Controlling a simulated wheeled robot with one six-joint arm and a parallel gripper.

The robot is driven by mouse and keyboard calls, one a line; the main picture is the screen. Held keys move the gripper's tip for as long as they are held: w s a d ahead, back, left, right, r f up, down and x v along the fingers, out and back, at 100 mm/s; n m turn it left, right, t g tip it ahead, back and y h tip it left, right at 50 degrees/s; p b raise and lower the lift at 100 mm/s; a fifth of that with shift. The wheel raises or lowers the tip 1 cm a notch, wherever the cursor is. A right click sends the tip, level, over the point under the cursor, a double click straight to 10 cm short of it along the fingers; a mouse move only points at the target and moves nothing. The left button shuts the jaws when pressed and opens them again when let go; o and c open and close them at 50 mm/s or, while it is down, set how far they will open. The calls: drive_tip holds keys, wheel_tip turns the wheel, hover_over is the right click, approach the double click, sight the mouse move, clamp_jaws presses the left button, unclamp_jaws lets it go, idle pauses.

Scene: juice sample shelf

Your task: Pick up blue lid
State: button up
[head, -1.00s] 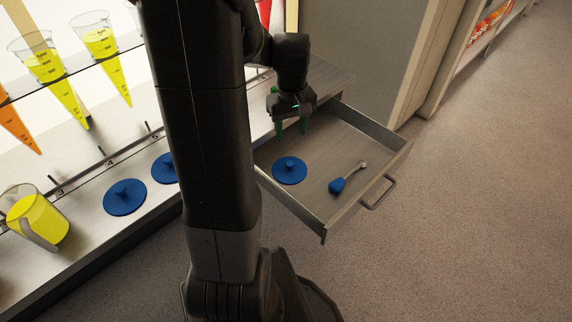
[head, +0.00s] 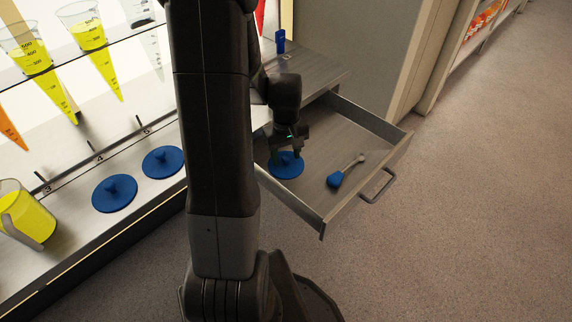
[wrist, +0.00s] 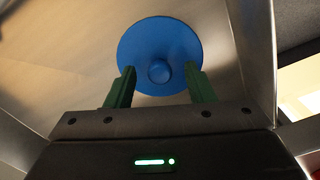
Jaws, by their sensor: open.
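A round blue lid (head: 287,168) with a small knob in its middle lies flat on the floor of the open drawer (head: 330,222). My gripper (head: 286,152) is over the lid in the head view and hides part of it. In the wrist view the lid (wrist: 158,42) shows just beyond my open green fingers (wrist: 159,78), with its knob between the two fingertips. The fingers do not touch the knob as far as I can see. Two more blue lids (head: 115,193) (head: 163,161) lie on the shelf at the left.
A blue-headed tool (head: 346,172) with a pale handle lies in the drawer, right of the lid. The drawer's walls surround the space. A juice beaker (head: 27,215) stands on the shelf, and cones of yellow liquid (head: 98,55) hang above. A blue object (head: 281,41) stands on the counter.

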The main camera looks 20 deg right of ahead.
clamp_jaws()
